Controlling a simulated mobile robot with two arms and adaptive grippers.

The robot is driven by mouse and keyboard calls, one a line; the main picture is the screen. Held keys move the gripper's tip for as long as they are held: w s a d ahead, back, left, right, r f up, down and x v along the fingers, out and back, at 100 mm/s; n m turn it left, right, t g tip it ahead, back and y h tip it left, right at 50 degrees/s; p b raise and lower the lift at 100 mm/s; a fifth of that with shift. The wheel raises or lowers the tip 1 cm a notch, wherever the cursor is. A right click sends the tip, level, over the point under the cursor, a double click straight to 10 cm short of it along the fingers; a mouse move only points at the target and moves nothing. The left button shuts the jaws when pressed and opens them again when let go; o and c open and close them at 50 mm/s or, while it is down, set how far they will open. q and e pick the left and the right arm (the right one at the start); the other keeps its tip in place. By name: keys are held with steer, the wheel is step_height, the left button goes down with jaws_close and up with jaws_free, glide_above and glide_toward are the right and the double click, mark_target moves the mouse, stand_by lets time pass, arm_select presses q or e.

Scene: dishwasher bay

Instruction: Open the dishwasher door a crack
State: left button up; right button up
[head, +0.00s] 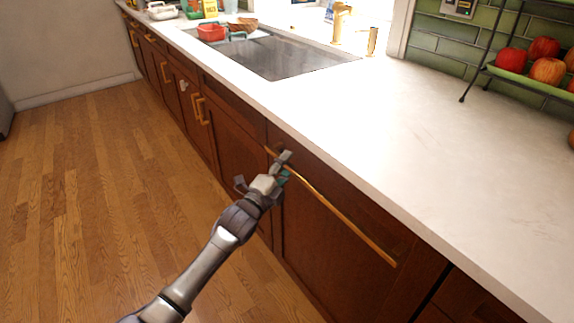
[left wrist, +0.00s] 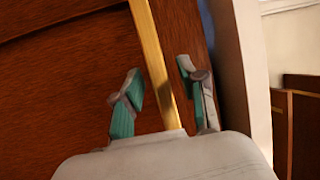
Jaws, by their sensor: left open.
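The dishwasher door (head: 335,240) is a brown wood panel under the counter, and it looks shut. A long brass bar handle (head: 345,220) runs along its top; the handle also shows in the left wrist view (left wrist: 152,55). My left gripper (head: 284,167) is at the left end of this handle. In the left wrist view, its two teal-and-grey fingers (left wrist: 160,95) are open, one on each side of the brass bar. A gap shows between each finger and the bar. My right gripper is in neither view.
The white countertop (head: 420,150) runs above the door, with a sink (head: 270,55) farther back. A rack with apples (head: 547,70) stands at the right. Other brown cabinets with brass handles (head: 202,110) continue to the left. The wooden floor (head: 90,190) in front is clear.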

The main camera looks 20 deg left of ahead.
arm_select(q)
steer(key=shift+w+d, duration=0.1)
steer(key=shift+w, duration=0.15)
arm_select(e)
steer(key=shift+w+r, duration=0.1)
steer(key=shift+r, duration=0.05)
arm_select(q)
steer(key=c, duration=0.8)
jaws_close()
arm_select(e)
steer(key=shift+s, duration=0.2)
